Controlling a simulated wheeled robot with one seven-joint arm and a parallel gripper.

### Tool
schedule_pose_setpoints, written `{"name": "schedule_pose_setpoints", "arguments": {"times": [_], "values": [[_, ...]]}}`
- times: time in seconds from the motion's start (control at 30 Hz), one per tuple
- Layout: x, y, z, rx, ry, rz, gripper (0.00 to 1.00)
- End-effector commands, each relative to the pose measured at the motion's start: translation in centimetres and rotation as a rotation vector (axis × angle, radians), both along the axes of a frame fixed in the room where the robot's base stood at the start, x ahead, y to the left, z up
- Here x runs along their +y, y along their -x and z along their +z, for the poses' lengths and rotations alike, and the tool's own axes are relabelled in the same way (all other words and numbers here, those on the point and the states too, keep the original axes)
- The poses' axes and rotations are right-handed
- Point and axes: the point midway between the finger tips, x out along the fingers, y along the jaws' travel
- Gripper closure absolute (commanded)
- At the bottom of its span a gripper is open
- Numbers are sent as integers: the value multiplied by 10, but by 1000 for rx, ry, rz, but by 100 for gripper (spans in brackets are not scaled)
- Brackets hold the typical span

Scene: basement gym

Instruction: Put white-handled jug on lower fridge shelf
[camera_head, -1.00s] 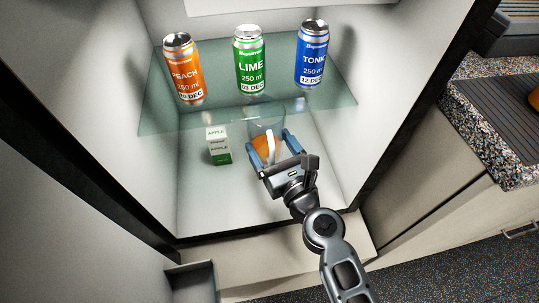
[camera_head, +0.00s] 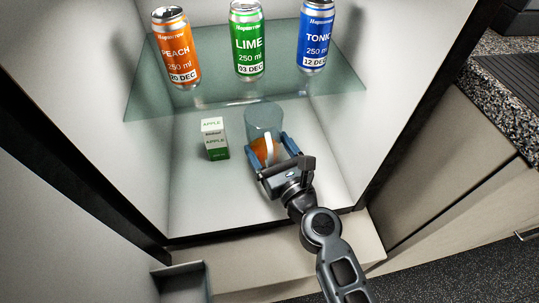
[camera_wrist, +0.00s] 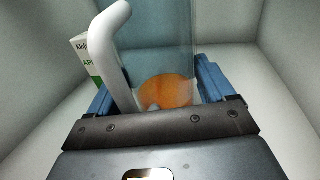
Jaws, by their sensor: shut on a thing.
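My gripper (camera_head: 272,158) is shut on the jug, with a blue finger on each side. In the wrist view the white handle (camera_wrist: 112,40) rises at the left, and the orange patch (camera_wrist: 166,92) shows between the fingers. The jug looks upright. Its base is hidden behind my gripper, so I cannot tell whether it touches the floor.
A small green-and-white apple carton (camera_head: 214,140) stands just left of the jug. Orange peach (camera_head: 177,48), green lime (camera_head: 247,40) and blue tonic (camera_head: 316,38) cans stand on the glass shelf above. The lower floor is clear to the right and at the front left.

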Motion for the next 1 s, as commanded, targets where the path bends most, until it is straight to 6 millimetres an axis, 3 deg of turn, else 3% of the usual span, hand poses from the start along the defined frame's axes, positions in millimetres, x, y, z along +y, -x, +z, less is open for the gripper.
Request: {"name": "schedule_pose_setpoints", "arguments": {"times": [0.03, 0.1, 0.57, 0.6, 0.77, 1.0], "values": [[0, 0, -10, -1, -1, 0, 83], [1, -4, -13, -2, -1, 0, 83], [1, -4, -17, -1, -1, -1, 83], [1, -4, -16, 0, 0, -1, 15], [1, -4, -16, 0, 0, 0, 0], [1, -4, -15, 0, 0, 0, 0]]}}
